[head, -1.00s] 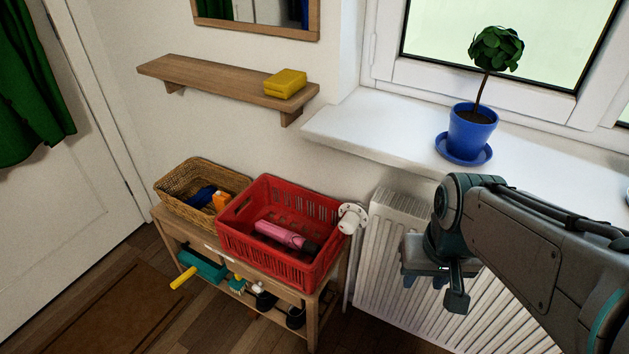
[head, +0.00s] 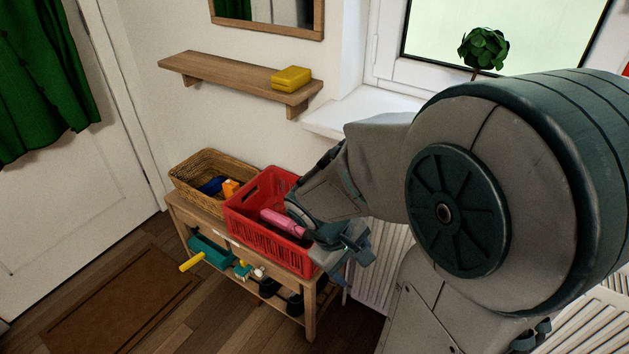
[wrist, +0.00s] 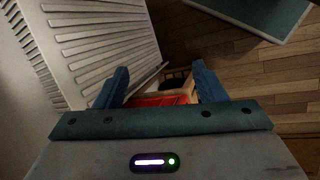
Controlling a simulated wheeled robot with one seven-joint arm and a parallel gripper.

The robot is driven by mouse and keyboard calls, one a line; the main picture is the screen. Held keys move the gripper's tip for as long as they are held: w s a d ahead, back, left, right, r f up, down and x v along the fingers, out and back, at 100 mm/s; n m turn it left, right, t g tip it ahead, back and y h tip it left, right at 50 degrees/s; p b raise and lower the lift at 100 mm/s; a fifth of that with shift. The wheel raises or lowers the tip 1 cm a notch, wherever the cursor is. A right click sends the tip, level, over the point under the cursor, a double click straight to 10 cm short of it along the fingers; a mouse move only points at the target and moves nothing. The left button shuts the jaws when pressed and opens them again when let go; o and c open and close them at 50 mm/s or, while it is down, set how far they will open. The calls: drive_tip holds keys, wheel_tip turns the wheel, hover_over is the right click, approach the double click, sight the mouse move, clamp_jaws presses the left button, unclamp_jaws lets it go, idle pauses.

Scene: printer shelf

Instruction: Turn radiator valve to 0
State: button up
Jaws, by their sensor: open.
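The white radiator (head: 378,268) shows in part below the sill in the head view. It fills the upper left of the wrist view (wrist: 95,38). The radiator valve is hidden behind my arm and gripper in the head view, and I cannot make it out in the wrist view. My gripper (head: 350,262) is at the right end of the red crate, in front of the radiator's left end. In the wrist view my gripper (wrist: 165,82) has its two blue fingers wide apart, with nothing held between them. I cannot tell whether it touches the crate.
The red crate (head: 240,222) holding a pink bottle (head: 285,222) stands on a wooden bench (head: 195,215) beside a wicker basket (head: 178,178). A shelf (head: 225,78) with a yellow box (head: 291,78) hangs above. The window sill (head: 345,108) juts out over the radiator.

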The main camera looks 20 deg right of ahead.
drive_tip(key=w+a+f+n+t+h+p, duration=0.1)
drive_tip(key=w+f+n+t+h, duration=0.3)
drive_tip(key=w+n, duration=0.45)
drive_tip(key=w+f+n+t+h, duration=0.25)
drive_tip(key=w+n+t, duration=0.3)
drive_tip(key=n, duration=0.65)
drive_tip(key=shift+y, duration=0.35)
drive_tip(key=b+x, duration=0.1)
drive_tip(key=x, duration=0.3)
drive_tip(key=b+x, duration=0.1)
drive_tip(key=x, duration=0.4)
drive_tip(key=b+x, duration=0.1)
drive_tip(key=x, duration=0.4)
drive_tip(key=shift+f, duration=0.4)
drive_tip(key=shift+r+g, duration=0.1)
drive_tip(key=shift+g, duration=0.15)
drive_tip(key=c, duration=1)
